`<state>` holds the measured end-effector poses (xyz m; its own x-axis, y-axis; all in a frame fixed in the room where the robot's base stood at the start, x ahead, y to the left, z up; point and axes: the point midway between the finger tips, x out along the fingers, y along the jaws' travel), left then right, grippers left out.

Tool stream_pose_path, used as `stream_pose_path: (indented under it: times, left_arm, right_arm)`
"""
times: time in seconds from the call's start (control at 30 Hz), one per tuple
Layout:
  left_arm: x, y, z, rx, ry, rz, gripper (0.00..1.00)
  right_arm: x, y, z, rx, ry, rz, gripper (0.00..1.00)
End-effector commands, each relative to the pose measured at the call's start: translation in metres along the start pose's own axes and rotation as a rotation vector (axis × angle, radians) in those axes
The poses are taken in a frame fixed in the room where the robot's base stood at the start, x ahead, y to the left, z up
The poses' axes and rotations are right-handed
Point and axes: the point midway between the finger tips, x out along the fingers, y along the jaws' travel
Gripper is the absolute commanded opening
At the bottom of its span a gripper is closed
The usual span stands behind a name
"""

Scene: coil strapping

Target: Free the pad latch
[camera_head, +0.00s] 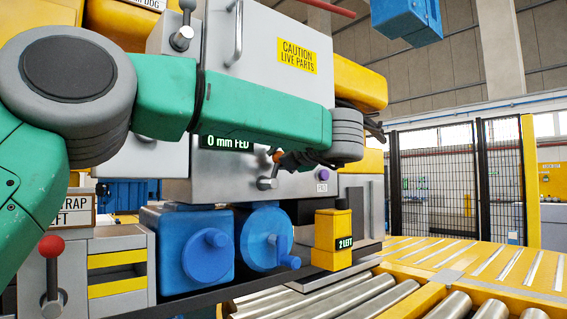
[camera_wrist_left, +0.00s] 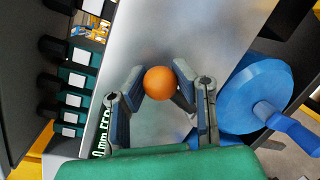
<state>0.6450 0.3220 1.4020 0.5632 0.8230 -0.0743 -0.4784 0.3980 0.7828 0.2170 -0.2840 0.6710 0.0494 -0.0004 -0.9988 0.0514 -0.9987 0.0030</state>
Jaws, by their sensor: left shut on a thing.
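My left gripper (camera_head: 284,160) is at the front of the grey machine cabinet (camera_head: 212,184). In the left wrist view its two fingers (camera_wrist_left: 160,76) are closed around the sides of an orange ball knob (camera_wrist_left: 160,84). A small part of the orange knob (camera_head: 277,155) shows in the head view, mostly hidden by my fingers. I cannot tell whether this knob belongs to the pad latch. A short grey lever (camera_head: 267,182) is just below it, and a purple button (camera_head: 323,174) is to the right above a small label. My right gripper is not in view.
Below are two blue crank housings (camera_head: 192,256) and a yellow box (camera_head: 332,238) reading "2 LEFT". A red-knobbed lever (camera_head: 51,247) stands at lower left. A roller conveyor (camera_head: 350,298) runs along the lower right. My left arm covers part of the cabinet.

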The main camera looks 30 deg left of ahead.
Motion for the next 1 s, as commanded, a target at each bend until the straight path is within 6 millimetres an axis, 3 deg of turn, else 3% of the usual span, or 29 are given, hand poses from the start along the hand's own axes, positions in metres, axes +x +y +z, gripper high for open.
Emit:
stream_pose_path:
  times: [0.03,0.23,0.27,0.3,0.73,1.0]
  left_arm:
    - [0.002,-0.009,-0.007,0.012,0.018,-0.01,0.0]
    - [0.002,-0.008,-0.007,0.012,0.018,-0.01,0.0]
    - [0.002,-0.008,-0.007,0.012,0.017,-0.009,0.33]
    - [0.001,-0.008,-0.006,0.012,0.016,-0.009,0.47]
    - [-0.011,-0.004,-0.001,0.007,0.006,-0.006,0.47]
    - [-0.063,-0.004,-0.002,0.008,0.005,-0.006,0.47]
  right_arm:
    - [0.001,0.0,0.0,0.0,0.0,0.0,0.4]
    - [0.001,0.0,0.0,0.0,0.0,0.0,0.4]
    - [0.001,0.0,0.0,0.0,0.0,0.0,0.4]
    - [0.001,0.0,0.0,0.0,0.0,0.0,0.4]
    - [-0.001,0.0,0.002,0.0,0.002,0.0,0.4]
    - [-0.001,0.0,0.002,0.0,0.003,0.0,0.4]
